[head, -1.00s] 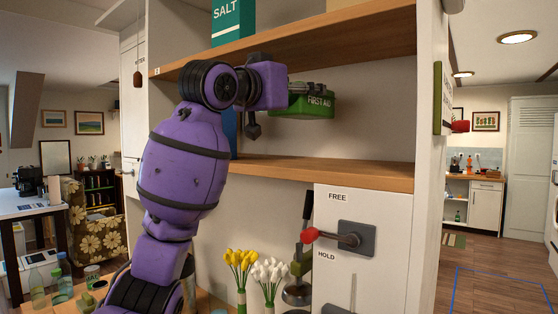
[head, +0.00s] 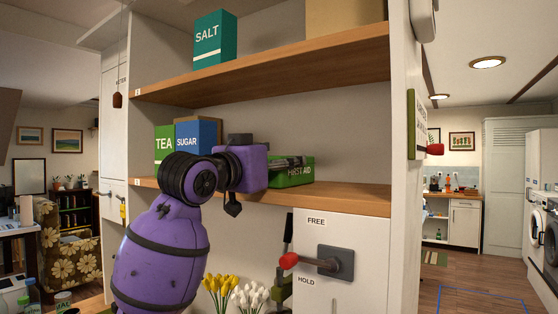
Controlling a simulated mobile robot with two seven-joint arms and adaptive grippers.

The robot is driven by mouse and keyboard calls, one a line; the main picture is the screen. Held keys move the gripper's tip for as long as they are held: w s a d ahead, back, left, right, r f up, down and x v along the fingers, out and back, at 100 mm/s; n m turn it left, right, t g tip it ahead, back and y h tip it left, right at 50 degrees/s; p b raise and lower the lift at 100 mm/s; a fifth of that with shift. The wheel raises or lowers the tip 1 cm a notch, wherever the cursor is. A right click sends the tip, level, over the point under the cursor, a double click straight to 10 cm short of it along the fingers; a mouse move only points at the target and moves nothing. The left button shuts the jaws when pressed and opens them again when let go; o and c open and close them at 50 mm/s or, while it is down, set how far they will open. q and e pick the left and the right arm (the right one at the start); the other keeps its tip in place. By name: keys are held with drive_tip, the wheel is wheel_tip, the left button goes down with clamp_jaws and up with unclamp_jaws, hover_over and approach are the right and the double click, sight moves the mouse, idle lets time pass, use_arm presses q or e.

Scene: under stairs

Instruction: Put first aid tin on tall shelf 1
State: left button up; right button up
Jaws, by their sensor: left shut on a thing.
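The green first aid tin (head: 299,174) is held by my left gripper (head: 276,168), whose fingers are mostly hidden behind the wrist and the tin. The tin looks level and is at the height of the lower shelf board (head: 345,192), over its middle. I cannot tell whether its base touches the board. The board carries a small number tag at its left end, too small to read surely. My right gripper is out of view.
A green tea box (head: 164,142) and blue sugar box (head: 197,135) stand left on the lower shelf. The upper shelf (head: 260,72) holds a salt box (head: 214,40) and a brown box (head: 345,18). The lower shelf is clear right of the tin. A red-knobbed lever (head: 290,260) is below.

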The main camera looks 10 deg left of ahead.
use_arm(q)
drive_tip(key=shift+r, duration=0.1)
drive_tip(key=o, duration=2)
drive_tip(key=shift+o, duration=0.2)
drive_tip(key=shift+s, duration=0.15)
drive_tip(key=v, duration=1.1)
drive_tip(key=shift+s+a, duration=0.2)
drive_tip(key=shift+s, duration=0.15)
